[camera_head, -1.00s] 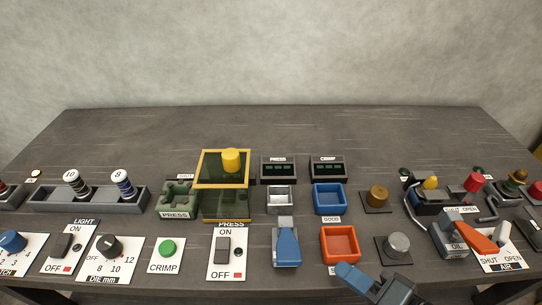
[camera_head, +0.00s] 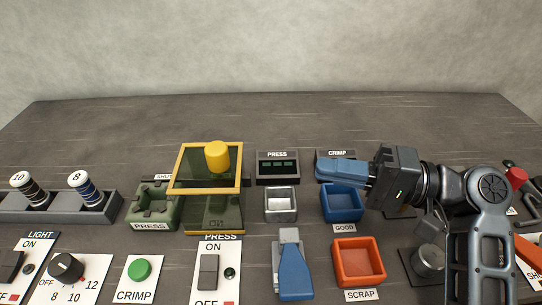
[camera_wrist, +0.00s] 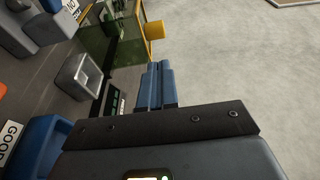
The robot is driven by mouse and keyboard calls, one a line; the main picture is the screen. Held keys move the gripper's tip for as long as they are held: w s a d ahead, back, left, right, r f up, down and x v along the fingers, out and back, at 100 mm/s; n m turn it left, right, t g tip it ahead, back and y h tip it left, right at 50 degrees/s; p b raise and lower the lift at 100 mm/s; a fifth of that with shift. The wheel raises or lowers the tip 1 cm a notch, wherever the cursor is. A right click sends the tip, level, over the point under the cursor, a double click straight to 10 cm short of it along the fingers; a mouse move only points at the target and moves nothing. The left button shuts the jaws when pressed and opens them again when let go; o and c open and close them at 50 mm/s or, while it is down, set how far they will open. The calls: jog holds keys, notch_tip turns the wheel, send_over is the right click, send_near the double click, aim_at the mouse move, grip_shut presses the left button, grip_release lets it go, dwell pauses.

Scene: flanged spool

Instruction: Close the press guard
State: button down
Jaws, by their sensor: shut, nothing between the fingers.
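The press guard (camera_head: 180,167) is a yellow-framed, see-through dark panel with a yellow knob (camera_head: 217,157) on top. It stands over a dark green see-through part (camera_head: 214,215), just right of the green block labelled PRESS (camera_head: 152,207). A partly hidden SHUT label (camera_head: 163,177) is behind that block. In the wrist view the guard's green pane (camera_wrist: 97,42) and yellow knob (camera_wrist: 154,30) show at the upper left. My gripper (camera_head: 319,170) is shut and empty, its blue fingers pointing left above the blue tray, to the right of the guard and apart from it.
Between my gripper and the guard are a grey square cup (camera_head: 281,217) and a PRESS display (camera_head: 277,166). The blue GOOD tray (camera_head: 342,217) is under the fingers; the orange SCRAP tray (camera_head: 359,281) is in front. The back of the table is clear.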

jog(key=p, duration=0.2)
send_near(212, 181)
jog(key=w+a+r, duration=0.3)
jog(key=w, duration=0.1)
jog(key=shift+w+a+r, duration=0.25)
jog(key=shift+w+a, duration=0.1)
jog(key=shift+a, duration=0.05)
